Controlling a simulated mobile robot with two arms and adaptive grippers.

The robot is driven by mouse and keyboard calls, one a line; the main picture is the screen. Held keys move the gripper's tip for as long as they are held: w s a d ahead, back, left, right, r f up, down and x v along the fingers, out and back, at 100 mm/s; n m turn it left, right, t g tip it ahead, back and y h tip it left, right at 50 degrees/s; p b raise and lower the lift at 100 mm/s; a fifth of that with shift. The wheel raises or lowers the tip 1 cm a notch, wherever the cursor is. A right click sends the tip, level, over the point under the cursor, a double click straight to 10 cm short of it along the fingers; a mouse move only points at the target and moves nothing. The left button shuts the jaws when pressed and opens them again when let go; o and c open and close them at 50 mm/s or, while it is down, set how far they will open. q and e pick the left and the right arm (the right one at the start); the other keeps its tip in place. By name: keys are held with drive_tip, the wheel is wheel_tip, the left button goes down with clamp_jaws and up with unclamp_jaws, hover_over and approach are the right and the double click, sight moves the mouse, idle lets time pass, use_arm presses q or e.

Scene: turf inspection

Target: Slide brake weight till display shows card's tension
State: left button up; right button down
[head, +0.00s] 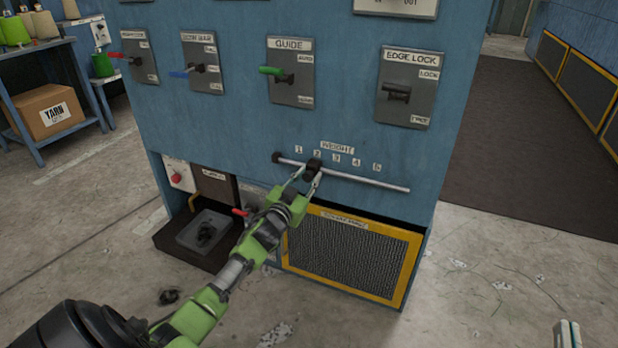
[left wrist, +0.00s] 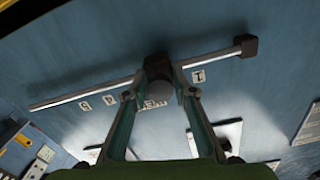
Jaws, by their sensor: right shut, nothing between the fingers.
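The brake weight (head: 313,166) is a small black block with a round knob on a silver rod (head: 365,181) under the WEIGHT label. It sits just below mark 2. My left gripper (head: 304,179) reaches it from the front. In the left wrist view the fingers press on both sides of the weight (left wrist: 158,72), so the gripper is shut on it. The rod also shows in the left wrist view (left wrist: 80,93), with a black end block (left wrist: 246,46). My right gripper (head: 567,334) is shut and empty at the bottom right. I see no readable tension display or card.
Above the rod are levers, including GUIDE (head: 291,72) and EDGE LOCK (head: 407,88). Below is a yellow-framed mesh panel (head: 345,250). A red-handled lever (head: 240,212) is near my left arm. The rod right of the weight is clear.

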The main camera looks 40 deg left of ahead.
use_arm(q)
drive_tip(key=shift+o, duration=0.6)
drive_tip(key=shift+s+d+f, duration=0.1)
drive_tip(key=shift+s+d, duration=0.05)
drive_tip(key=shift+s, duration=0.25)
drive_tip(key=v, duration=1.1)
